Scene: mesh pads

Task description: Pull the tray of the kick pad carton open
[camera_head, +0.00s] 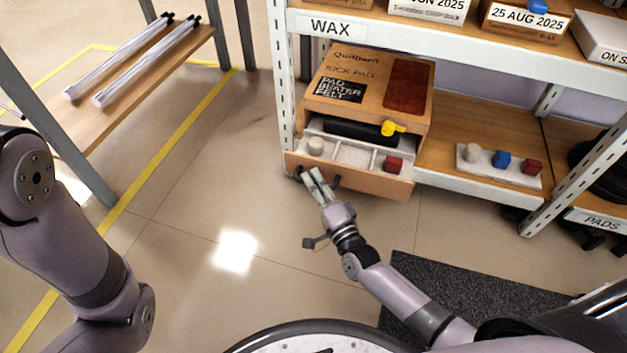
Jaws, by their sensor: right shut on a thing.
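The kick pad carton (372,86) is a brown box with "Quilbart", "KICK PAD" and "PAD BEATER FELT" on top, standing on the shelf under the WAX label. Its tray (375,186) stands out at the front, showing a divided white inside with a pale round piece (316,146), a red block (393,164) and a black pad (360,131). My right gripper (316,177) is at the left part of the tray front, shut on the dark tray handle (335,182), which its fingers partly hide. My left arm is at the left; its gripper is out of view.
A white board (497,166) with a pale piece, a blue block and a red block lies on the shelf to the right. A wooden rack (130,85) stands left. Open floor (190,210) lies between.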

